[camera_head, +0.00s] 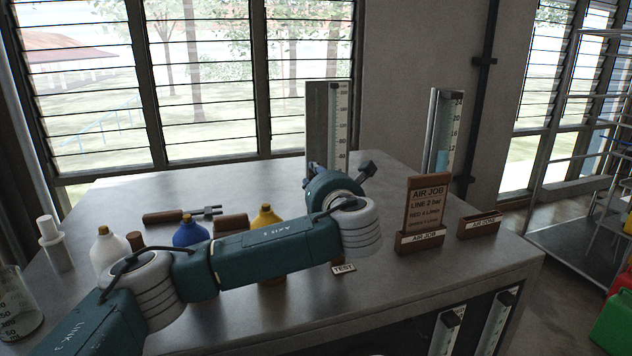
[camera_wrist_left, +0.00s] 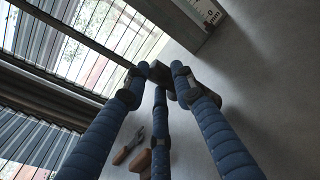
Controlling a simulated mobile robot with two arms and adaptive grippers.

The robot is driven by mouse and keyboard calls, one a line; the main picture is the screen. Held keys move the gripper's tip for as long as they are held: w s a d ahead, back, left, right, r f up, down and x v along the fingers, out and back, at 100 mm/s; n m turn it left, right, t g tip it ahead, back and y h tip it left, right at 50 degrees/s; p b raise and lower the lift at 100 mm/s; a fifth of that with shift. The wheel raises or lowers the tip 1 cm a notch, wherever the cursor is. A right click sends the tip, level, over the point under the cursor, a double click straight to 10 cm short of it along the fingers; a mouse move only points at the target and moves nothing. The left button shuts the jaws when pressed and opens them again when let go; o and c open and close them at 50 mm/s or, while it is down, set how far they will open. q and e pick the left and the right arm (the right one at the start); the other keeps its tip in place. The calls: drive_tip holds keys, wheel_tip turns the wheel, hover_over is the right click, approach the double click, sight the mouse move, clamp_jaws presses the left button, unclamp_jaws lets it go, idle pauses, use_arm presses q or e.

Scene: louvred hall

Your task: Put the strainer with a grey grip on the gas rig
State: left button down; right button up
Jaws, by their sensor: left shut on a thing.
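My left arm crosses the head view from the lower left, and its wrist hides most of the gripper there. In the left wrist view my left gripper (camera_wrist_left: 165,82) has three blue ribbed fingers closed on a small dark grey-brown block-like piece (camera_wrist_left: 157,70). Most of that piece is hidden by the fingertips, so I cannot tell whether it is the strainer's grip. No strainer mesh shows clearly. Upright scaled panels, one at the window (camera_head: 340,115) and one further right (camera_head: 453,130), stand at the back; I cannot tell which belongs to the gas rig. My right gripper is not in view.
White (camera_head: 107,250), blue (camera_head: 188,233) and yellow-topped (camera_head: 265,216) bottles stand on the grey bench (camera_head: 440,275). A brown-handled tool (camera_head: 165,217) lies behind them. The front-right bench top is clear.

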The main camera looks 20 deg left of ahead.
use_arm(q)
wheel_tip(320, 180, down, 2)
drive_tip(key=shift+a+f, duration=0.1)
drive_tip(key=c, duration=1.4)
unclamp_jaws()
drive_tip(key=shift+f, duration=0.1)
drive_tip(key=shift+c, duration=0.2)
drive_tip(key=b+v, duration=0.5)
drive_tip(key=v, duration=0.7)
